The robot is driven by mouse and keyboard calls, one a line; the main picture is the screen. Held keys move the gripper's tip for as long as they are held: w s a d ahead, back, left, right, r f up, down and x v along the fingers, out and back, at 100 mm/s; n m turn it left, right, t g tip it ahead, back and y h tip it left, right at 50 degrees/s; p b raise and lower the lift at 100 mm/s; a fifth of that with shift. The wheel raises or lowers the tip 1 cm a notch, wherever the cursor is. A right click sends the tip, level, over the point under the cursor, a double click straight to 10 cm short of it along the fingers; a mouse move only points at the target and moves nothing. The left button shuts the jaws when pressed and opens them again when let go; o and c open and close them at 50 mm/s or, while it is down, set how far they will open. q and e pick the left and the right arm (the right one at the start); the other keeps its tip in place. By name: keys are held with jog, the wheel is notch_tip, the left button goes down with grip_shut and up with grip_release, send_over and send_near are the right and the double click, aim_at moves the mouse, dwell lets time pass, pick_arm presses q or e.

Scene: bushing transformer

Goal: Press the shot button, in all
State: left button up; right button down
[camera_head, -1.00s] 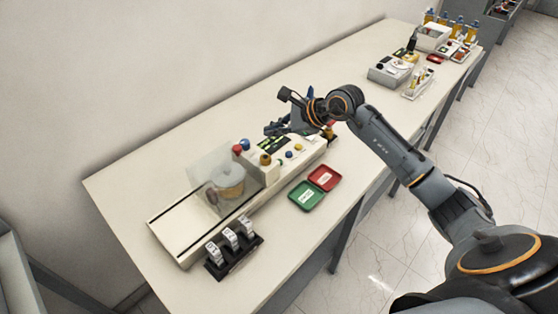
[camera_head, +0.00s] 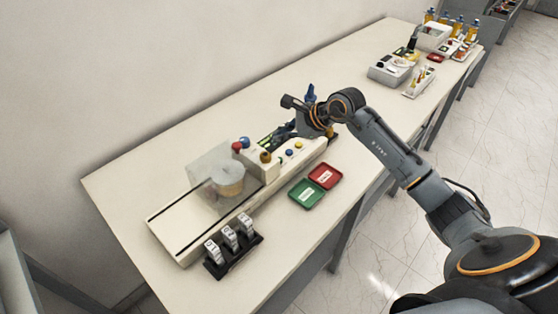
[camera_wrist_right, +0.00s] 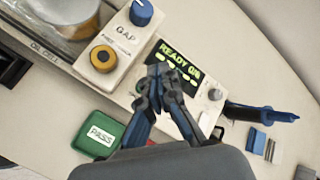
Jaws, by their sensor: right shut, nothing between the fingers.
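The bushing test unit (camera_head: 285,160) stands on the bench with several knobs and buttons on its panel. In the right wrist view its green-lit display (camera_wrist_right: 172,65) reads READY and a count too small to read surely. A yellow-ringed knob (camera_wrist_right: 102,59), a blue GAP knob (camera_wrist_right: 141,12) and a grey knob (camera_wrist_right: 215,94) show there. My right gripper (camera_wrist_right: 160,76) is shut and empty, its tips over the panel beside the display. I cannot tell whether they touch it. The shot button cannot be told apart. My right gripper also shows over the unit in the head view (camera_head: 289,131). My left gripper is out of view.
A green PASS tray (camera_head: 307,194) and a red tray (camera_head: 325,176) lie in front of the unit. A black rack (camera_head: 233,255) with labelled pieces stands at the near end. A clear cover (camera_head: 207,178) encloses a round part. Other equipment (camera_head: 392,70) stands farther along the bench.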

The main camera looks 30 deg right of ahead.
jog(key=b, duration=0.2)
send_over(282, 160)
notch_tip(282, 160, down, 5)
jog(key=shift+r, duration=0.15)
jog(key=shift+f+b, duration=0.6)
jog(key=shift+b, duration=0.15)
jog(key=shift+a, duration=0.1)
dwell(0.4)
jog(key=shift+f+b, duration=0.4)
jog(key=shift+b, duration=0.15)
jog(key=shift+f+b, duration=0.5)
jog(key=shift+b, duration=0.05)
dwell(0.5)
jog(key=shift+r, duration=0.1)
dwell(0.3)
jog(key=shift+r+p, duration=0.3)
jog(key=shift+r, duration=0.5)
